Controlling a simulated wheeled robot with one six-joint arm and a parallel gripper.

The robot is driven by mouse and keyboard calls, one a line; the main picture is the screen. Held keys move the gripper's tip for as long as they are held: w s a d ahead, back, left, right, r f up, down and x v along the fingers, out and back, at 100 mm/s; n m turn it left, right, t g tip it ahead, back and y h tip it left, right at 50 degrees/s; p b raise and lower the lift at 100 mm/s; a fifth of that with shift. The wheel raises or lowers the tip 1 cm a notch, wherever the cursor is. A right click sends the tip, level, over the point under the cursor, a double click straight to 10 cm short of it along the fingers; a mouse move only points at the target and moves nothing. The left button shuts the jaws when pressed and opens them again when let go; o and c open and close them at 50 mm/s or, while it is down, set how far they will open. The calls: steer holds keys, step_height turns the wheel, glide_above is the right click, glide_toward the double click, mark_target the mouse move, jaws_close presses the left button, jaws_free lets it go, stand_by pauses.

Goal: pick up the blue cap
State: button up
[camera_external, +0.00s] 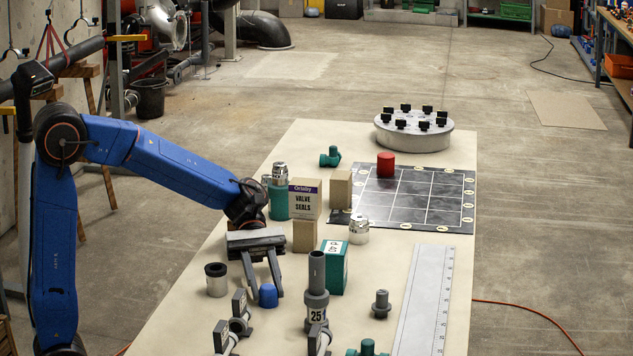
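The blue cap (268,296) is a small, rounded blue piece low on the pale table, near its left side. My gripper (264,289) points down over it, with one finger on each side of the cap. The fingers are spread about the cap's width or a little more. I cannot tell whether they touch the cap or whether it rests on the table or is slightly lifted.
Grey valves (240,312) lie in front. Boxes, including a green box (334,268), stand behind. A ruler (424,300) lies at right.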

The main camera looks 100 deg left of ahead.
steer(key=c, duration=0.3)
